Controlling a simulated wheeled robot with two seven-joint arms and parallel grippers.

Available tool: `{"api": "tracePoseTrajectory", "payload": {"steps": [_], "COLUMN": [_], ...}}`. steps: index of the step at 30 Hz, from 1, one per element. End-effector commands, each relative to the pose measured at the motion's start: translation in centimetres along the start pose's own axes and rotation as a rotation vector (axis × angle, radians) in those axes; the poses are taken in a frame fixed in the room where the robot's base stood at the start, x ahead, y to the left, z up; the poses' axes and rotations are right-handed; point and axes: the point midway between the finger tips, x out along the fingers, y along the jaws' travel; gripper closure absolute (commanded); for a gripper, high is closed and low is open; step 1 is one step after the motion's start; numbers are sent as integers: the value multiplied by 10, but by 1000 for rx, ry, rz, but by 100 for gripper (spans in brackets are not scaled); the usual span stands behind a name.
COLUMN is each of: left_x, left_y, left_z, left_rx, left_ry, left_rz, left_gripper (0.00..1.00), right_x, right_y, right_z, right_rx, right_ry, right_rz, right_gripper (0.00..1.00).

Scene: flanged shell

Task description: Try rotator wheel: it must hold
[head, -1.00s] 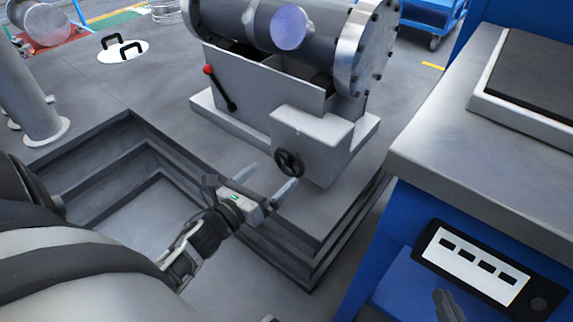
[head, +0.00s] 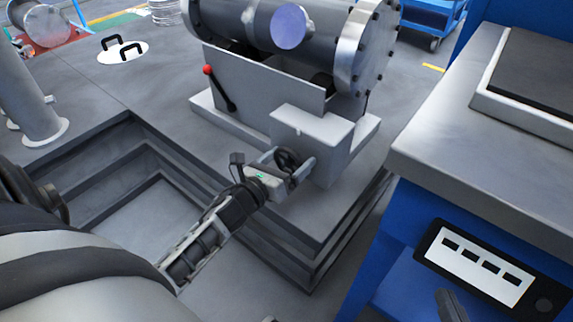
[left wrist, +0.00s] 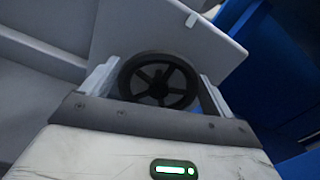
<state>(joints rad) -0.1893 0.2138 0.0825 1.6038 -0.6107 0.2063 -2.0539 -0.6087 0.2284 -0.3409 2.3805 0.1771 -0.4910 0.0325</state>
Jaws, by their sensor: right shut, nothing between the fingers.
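The rotator wheel (head: 287,158) is a dark, spoked handwheel on the front of the light grey rotator block (head: 318,128). It also shows in the left wrist view (left wrist: 158,80), upright and face-on. My left gripper (head: 285,165) is at the wheel, with one finger on each side of its rim. The fingers are spread, and I cannot tell whether they touch the rim. The wheel's lower edge is hidden behind the gripper body in the left wrist view. My right gripper (head: 450,306) shows only in part at the bottom right, shut and empty, away from the wheel.
A large flanged shell (head: 330,45) lies on the rotator above the wheel. A red-knobbed lever (head: 220,88) stands on its left. A stepped pit (head: 110,205) opens to the left below. A blue cabinet with a grey top (head: 460,130) stands close on the right.

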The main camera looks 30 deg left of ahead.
Motion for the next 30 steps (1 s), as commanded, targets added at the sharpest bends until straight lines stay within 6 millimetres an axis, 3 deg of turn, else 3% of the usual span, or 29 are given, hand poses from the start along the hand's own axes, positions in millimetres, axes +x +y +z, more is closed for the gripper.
{"api": "tracePoseTrajectory", "payload": {"steps": [1,5,6,16,24,30], "left_x": [0,0,0,0,0,0], "left_y": [0,0,0,0,1,1], "left_z": [0,0,0,0,0,0], "left_rx": [0,0,0,-4,-202,-207], "left_ry": [0,0,0,0,0,0], "left_rz": [0,0,0,0,1,1], "left_gripper": [27,64,67,67,67,67], "right_x": [0,0,0,2,0,0], "right_y": [0,0,0,1,0,0], "right_z": [1,2,2,1,-7,-6], "right_rx": [0,0,-1,-4,-6,-6], "right_ry": [-2,-6,-7,-4,-1,-1], "right_rz": [0,0,0,1,1,1], "right_gripper": [100,100,100,100,100,100]}}
